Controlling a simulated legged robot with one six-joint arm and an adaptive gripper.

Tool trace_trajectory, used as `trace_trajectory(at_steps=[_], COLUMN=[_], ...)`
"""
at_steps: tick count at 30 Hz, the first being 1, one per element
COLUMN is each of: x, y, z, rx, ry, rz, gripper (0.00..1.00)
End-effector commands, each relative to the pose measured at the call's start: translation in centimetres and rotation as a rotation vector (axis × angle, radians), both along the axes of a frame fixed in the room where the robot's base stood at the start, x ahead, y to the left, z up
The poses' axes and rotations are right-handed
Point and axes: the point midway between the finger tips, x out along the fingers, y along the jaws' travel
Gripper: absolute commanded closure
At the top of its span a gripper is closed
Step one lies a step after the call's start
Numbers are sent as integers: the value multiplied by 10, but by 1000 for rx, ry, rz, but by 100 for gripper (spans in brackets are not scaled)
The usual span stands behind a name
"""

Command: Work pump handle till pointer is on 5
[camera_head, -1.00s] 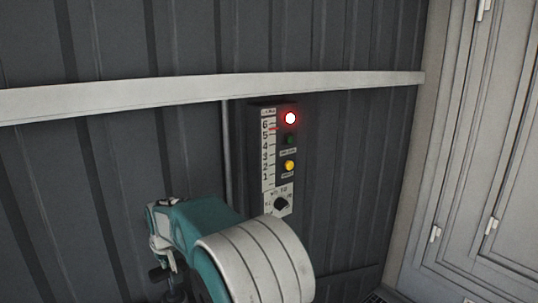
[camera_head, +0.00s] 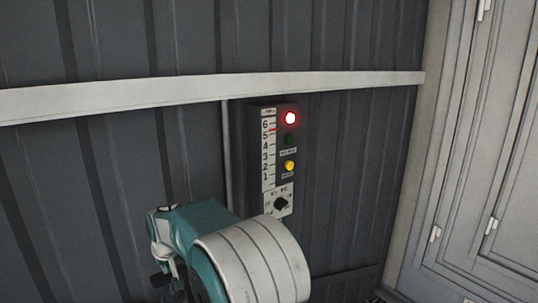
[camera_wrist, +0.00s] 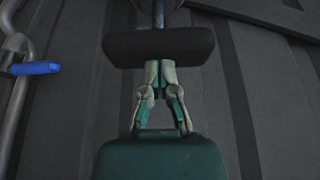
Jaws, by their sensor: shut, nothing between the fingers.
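A gauge panel (camera_head: 268,160) hangs on the dark wall in the head view, with a scale numbered 1 to 6. Its small red pointer (camera_head: 271,130) stands between 5 and 6. A black crossbar (camera_wrist: 120,47) on a rod (camera_wrist: 158,14) lies across the top of the wrist view; it looks like the pump handle's grip. My gripper (camera_wrist: 159,66) is shut and empty, its fingertips right at the crossbar's lower edge in the picture. I cannot tell whether they touch it. In the head view my arm hides the handle.
Beside the scale are a lit red lamp (camera_head: 290,118), a dark green lamp (camera_head: 289,139) and a lit yellow lamp (camera_head: 289,165). A black selector knob (camera_head: 281,204) sits below. A blue lever (camera_wrist: 36,68) on a pipe is at left in the wrist view. A pale door (camera_head: 480,150) stands right.

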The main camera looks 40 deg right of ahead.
Motion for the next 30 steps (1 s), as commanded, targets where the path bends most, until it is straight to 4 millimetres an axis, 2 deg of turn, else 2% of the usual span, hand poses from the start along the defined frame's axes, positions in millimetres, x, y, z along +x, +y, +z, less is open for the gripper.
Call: trace_trajectory(at_steps=[27, 30], x=[0, 0], y=[0, 0], z=[94, 99], rx=[0, 0], ry=[0, 1], rz=[0, 0], gripper=[100, 100])
